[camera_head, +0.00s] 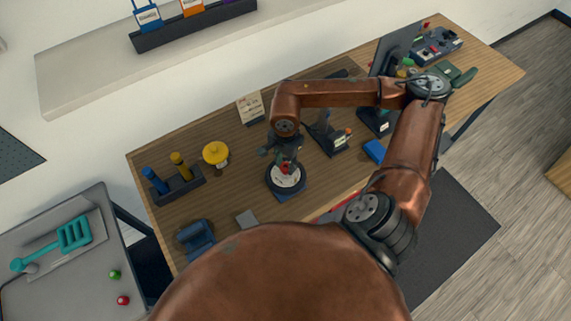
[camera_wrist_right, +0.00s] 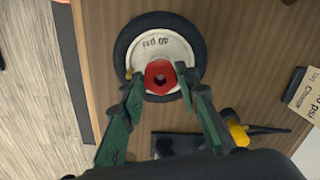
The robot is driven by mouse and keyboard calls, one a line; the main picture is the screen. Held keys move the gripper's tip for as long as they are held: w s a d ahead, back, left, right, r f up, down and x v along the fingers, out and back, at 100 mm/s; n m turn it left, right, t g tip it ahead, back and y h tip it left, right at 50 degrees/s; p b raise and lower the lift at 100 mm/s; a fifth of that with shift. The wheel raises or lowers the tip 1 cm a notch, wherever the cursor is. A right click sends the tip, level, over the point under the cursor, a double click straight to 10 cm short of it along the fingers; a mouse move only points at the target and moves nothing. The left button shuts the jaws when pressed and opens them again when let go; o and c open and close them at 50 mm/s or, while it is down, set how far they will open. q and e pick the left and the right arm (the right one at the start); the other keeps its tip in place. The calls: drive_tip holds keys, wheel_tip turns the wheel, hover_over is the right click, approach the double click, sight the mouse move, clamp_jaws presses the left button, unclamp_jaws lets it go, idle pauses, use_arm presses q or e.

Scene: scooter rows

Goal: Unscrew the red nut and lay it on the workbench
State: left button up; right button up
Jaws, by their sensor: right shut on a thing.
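The red nut (camera_wrist_right: 160,77) sits at the middle of a white wheel hub marked "40 psi" in the right wrist view. The black tyre of the wheel (camera_wrist_right: 200,45) surrounds the hub. The wheel also shows in the head view (camera_head: 286,187), on the wooden workbench (camera_head: 240,185). My right gripper (camera_wrist_right: 161,88) has its green fingers on either side of the nut and is shut on it. In the head view, my right gripper (camera_head: 284,160) is over the wheel and partly hides the nut. I cannot tell whether the nut is raised from the hub. My left gripper is not in view.
Left of the wheel stand a yellow round-topped object (camera_head: 216,153), a dark rack (camera_head: 178,188) with blue and yellow handles, and a blue object (camera_head: 195,238). A card (camera_head: 250,108) stands behind. Dark stands (camera_head: 330,135) are to the right. Bare wood lies between the rack and wheel.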

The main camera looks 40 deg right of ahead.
sight(285, 168)
drive_tip(key=o, duration=1.2)
drive_tip(key=shift+w+d, duration=0.1)
wheel_tip(285, 168, up, 12)
drive_tip(key=m+b, duration=0.4)
drive_tip(key=m, duration=1.7)
drive_tip(key=shift+m, duration=0.4)
